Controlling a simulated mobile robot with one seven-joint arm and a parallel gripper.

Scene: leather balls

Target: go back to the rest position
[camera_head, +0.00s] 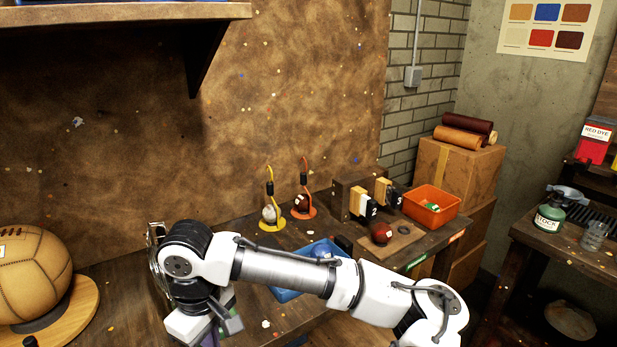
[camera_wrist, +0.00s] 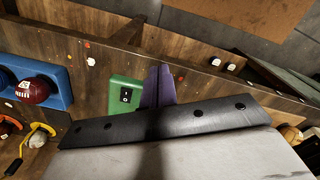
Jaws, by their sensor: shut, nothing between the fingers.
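My gripper (camera_head: 210,339) is low at the bottom of the head view, over the front of the workbench, with its fingers partly cut off by the picture edge. In the wrist view its purple fingers (camera_wrist: 158,88) are together and hold nothing. My arm reaches across the bench from the lower right. It hides part of the blue tray (camera_head: 284,294). In the wrist view, a dark red ball (camera_wrist: 33,91) sits in a blue holder (camera_wrist: 52,72) at the left, apart from the fingers. A green plate with a black switch (camera_wrist: 125,95) shows just left of the fingers.
A large tan leather ball (camera_head: 30,275) rests on a round wooden stand (camera_head: 85,305) at the left. Behind the arm are a white ball (camera_head: 269,214), a red ball (camera_head: 381,232) and an orange bin (camera_head: 432,206). A shelf (camera_head: 120,12) overhangs at upper left.

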